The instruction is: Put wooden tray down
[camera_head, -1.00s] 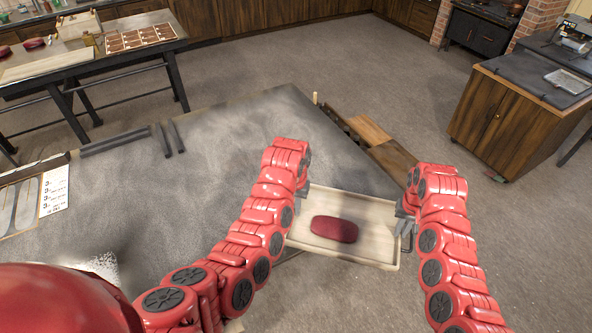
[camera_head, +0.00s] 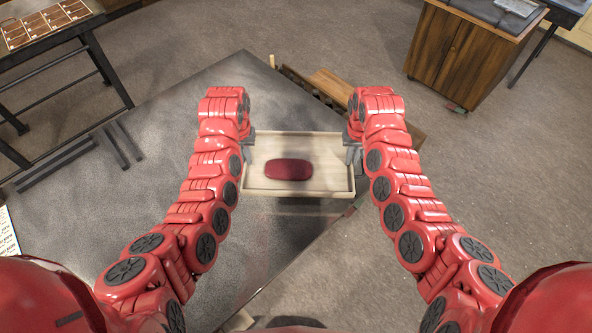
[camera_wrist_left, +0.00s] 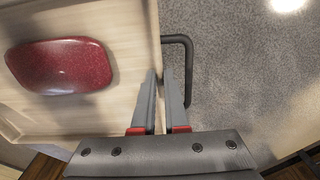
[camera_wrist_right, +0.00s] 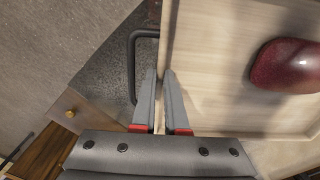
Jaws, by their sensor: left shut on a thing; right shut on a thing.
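The wooden tray (camera_head: 265,182) is a pale, shallow rectangle held between my two arms, over the corner area of the grey table. A dark red rounded block (camera_head: 289,169) lies in it; it also shows in the left wrist view (camera_wrist_left: 60,66) and the right wrist view (camera_wrist_right: 285,65). My left gripper (camera_head: 249,146) is shut on the tray's left wall, beside a dark handle (camera_wrist_left: 188,70). My right gripper (camera_head: 352,150) is shut on the right wall, beside another dark handle (camera_wrist_right: 132,62). I cannot tell the gap beneath the tray.
The grey table (camera_head: 130,200) has free room left of the tray, with dark bars (camera_head: 70,163) farther left. Wooden pieces (camera_head: 335,88) lie along its far right edge. A wooden cabinet (camera_head: 463,55) stands at the back right. Bare floor (camera_head: 500,170) lies right.

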